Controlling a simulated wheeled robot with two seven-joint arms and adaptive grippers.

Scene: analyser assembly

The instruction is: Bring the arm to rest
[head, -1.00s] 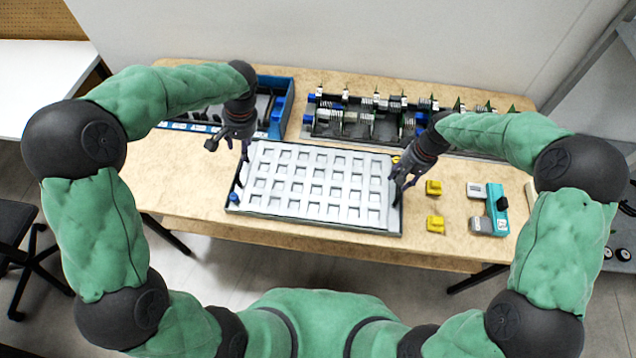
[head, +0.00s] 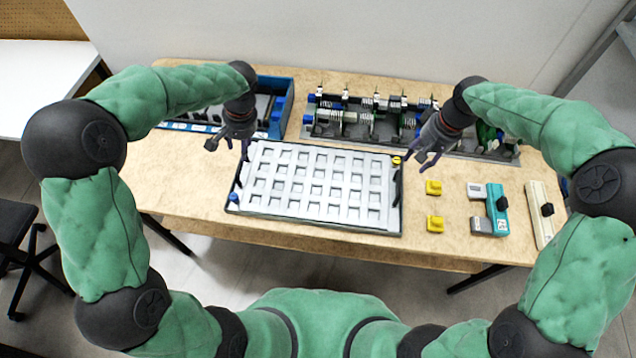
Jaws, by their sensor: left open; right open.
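My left gripper (head: 229,148) is open and empty above the left end of the white tray (head: 318,188), near its back left corner. My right gripper (head: 420,162) is open and empty, raised above the table just right of the tray's back right corner. The tray has rows of square pockets and a dark frame, and lies flat on the wooden table (head: 190,195). Both green arms (head: 545,112) are bent at the elbows on either side.
A blue bin (head: 283,105) stands at the back left. A rack with boards and connectors (head: 345,125) stands along the back. Two yellow blocks (head: 434,187) (head: 435,224), a teal fixture (head: 497,208) and a cream fixture (head: 540,215) lie to the right. The front table strip is clear.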

